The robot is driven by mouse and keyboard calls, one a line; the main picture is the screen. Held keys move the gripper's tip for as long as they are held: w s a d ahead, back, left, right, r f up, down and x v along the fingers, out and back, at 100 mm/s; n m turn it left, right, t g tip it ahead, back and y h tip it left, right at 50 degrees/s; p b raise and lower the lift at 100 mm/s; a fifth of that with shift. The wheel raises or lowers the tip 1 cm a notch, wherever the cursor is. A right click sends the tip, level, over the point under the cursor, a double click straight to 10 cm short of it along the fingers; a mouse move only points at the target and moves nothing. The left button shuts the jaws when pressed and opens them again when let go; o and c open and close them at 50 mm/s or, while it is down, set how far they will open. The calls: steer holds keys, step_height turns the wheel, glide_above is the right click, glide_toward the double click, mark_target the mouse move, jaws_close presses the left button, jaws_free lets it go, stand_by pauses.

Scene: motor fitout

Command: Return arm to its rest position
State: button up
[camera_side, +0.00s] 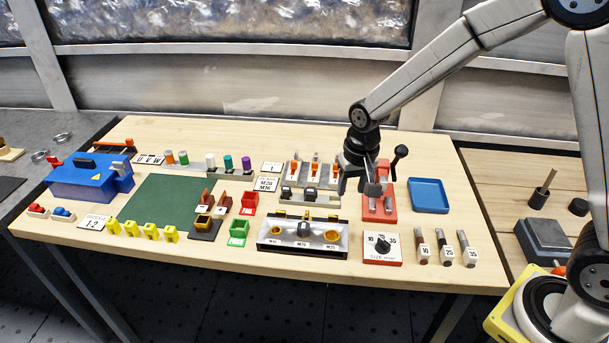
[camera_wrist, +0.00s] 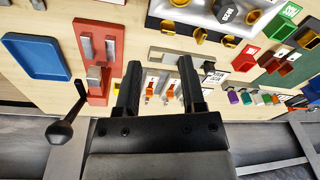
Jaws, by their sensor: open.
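My gripper (camera_side: 362,184) is over the right half of the wooden table (camera_side: 200,131), beside a red press-like fixture (camera_side: 380,206) with a black-knobbed lever (camera_side: 399,153). In the wrist view my gripper (camera_wrist: 160,80) has its two black fingers apart with nothing between them. Beyond the fingers in that view is a grey rack with orange-marked pieces (camera_wrist: 165,84), and the red fixture (camera_wrist: 98,45) lies to the left. In the side view the gripper partly hides the red fixture, and I cannot tell its exact height above the table.
A blue tray (camera_side: 428,195) lies right of the red fixture. A size-selector box (camera_side: 383,247) and several labelled tools (camera_side: 445,247) stand at the front. A metal block with gold rings (camera_side: 303,236) is front centre. The green mat (camera_side: 170,205) is mostly clear.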

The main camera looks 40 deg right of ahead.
steer(key=s+d+n, duration=0.1)
steer(key=s+n, duration=0.1)
steer(key=s, duration=0.5)
steer(key=s+d+r+n+t, duration=0.1)
steer(key=s+d+n, duration=0.1)
steer(key=s, duration=0.4)
steer(key=shift+s+n, duration=0.3)
steer(key=shift+s, duration=0.05)
